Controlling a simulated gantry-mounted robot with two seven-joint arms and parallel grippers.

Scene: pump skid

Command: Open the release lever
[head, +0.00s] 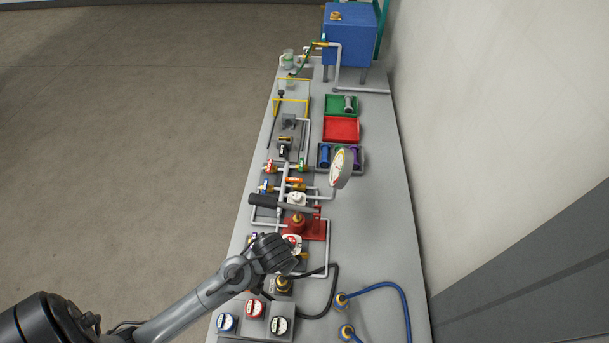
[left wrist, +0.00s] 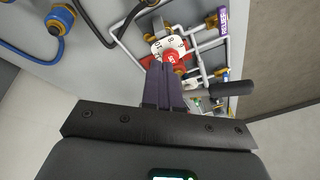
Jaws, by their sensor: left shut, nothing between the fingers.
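The red pump (head: 318,227) stands on the grey skid, with a black-gripped handle (head: 265,201) reaching left across it. The black grip (left wrist: 232,88) also shows at right in the left wrist view. I cannot tell which small part is the release lever. A white dial (left wrist: 172,42) with a red knob (left wrist: 172,57) lies just beyond my left fingertips in the left wrist view. My left gripper (head: 292,264) is over the near part of the skid, beside the white dial (head: 292,242); its fingers (left wrist: 163,68) are together and empty. Contact with the knob is unclear. My right gripper is out of view.
Grey pipes and colored valves (head: 283,167) run behind the pump. A black hose (head: 336,290) and blue hose (head: 384,286) are near. Gauge blocks (head: 255,308) stand at the front. The right strip of the skid is mostly clear.

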